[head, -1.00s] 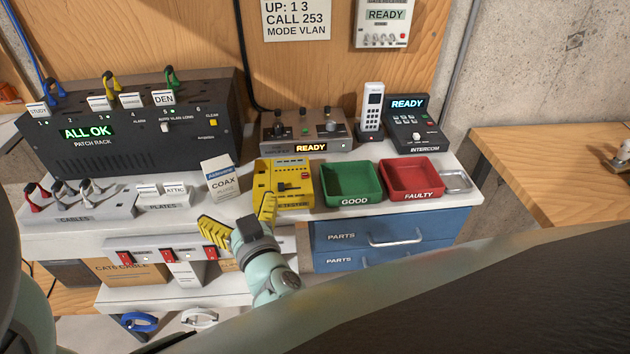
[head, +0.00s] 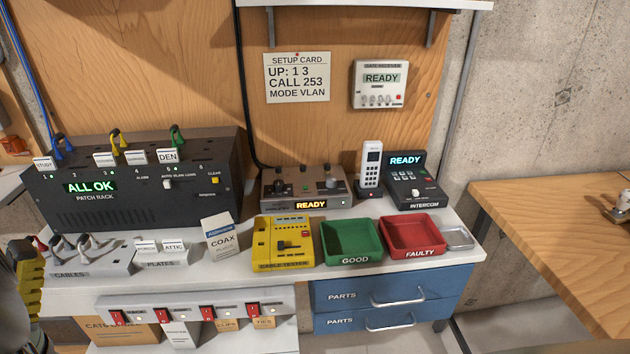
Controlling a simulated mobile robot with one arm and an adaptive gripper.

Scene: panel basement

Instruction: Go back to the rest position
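My gripper (head: 28,285) is at the lower left edge of the head view, beside the cables holder (head: 95,258). Only its yellow ribbed finger pad and part of the dark body show. The rest is cut off by the frame, so I cannot tell whether it is open or shut. The patch rack (head: 140,185) behind it reads ALL OK, with blue, yellow and green cables plugged along its top.
The bench holds a yellow cable tester (head: 284,243), a coax box (head: 220,237), an empty green tray (head: 351,240), an empty red tray (head: 413,237) and an intercom (head: 413,185). A switched power strip (head: 190,308) is below. A wooden table (head: 555,220) stands right.

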